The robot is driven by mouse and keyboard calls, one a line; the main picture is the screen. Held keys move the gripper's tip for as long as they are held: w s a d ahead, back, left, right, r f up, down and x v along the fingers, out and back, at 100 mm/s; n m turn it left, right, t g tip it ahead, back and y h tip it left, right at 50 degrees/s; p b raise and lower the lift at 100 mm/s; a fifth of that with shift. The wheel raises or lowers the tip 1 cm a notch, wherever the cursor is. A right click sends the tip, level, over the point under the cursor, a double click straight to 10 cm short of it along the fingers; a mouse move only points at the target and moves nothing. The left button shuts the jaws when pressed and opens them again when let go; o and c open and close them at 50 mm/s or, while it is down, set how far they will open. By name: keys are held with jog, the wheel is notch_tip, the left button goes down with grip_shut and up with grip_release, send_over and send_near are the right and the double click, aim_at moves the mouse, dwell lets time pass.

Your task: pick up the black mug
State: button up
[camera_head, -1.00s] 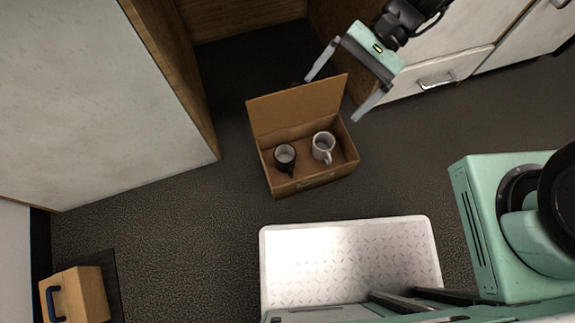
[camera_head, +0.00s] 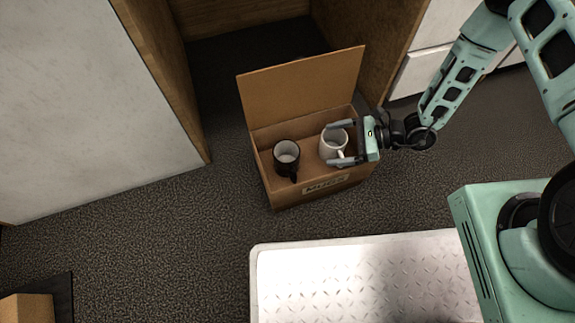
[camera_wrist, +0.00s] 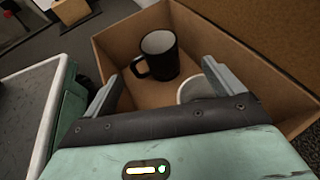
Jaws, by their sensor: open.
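The black mug (camera_head: 287,160) stands upright in the left part of an open cardboard box (camera_head: 318,185). Its inside is light and its handle points toward the front of the box. In the wrist view the black mug (camera_wrist: 158,56) stands ahead, beyond the fingertips. My gripper (camera_head: 336,144) is open over the right part of the box, its fingers pointing left toward the black mug. A white mug (camera_head: 331,150) stands in the box on the right, below or between the fingers. In the wrist view the white mug (camera_wrist: 194,90) is partly hidden by my gripper.
The box's raised flap (camera_head: 302,85) stands at its back. A wooden cabinet frame is behind it, and a pale panel (camera_head: 90,100) is at left. A wooden block (camera_head: 27,308) lies at lower left. The floor left of the box is clear.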

jog(key=b, duration=0.4)
send_over(289, 152)
jog(key=s+d, duration=0.4)
jog(key=d, duration=0.1)
notch_tip(289, 152, down, 4)
jog(key=b+x, duration=0.4)
jog(key=x, duration=0.1)
jog(key=shift+r, duration=0.15)
jog(key=shift+a, duration=0.3)
jog(key=shift+w+r, duration=0.1)
jog(key=c, duration=1.6)
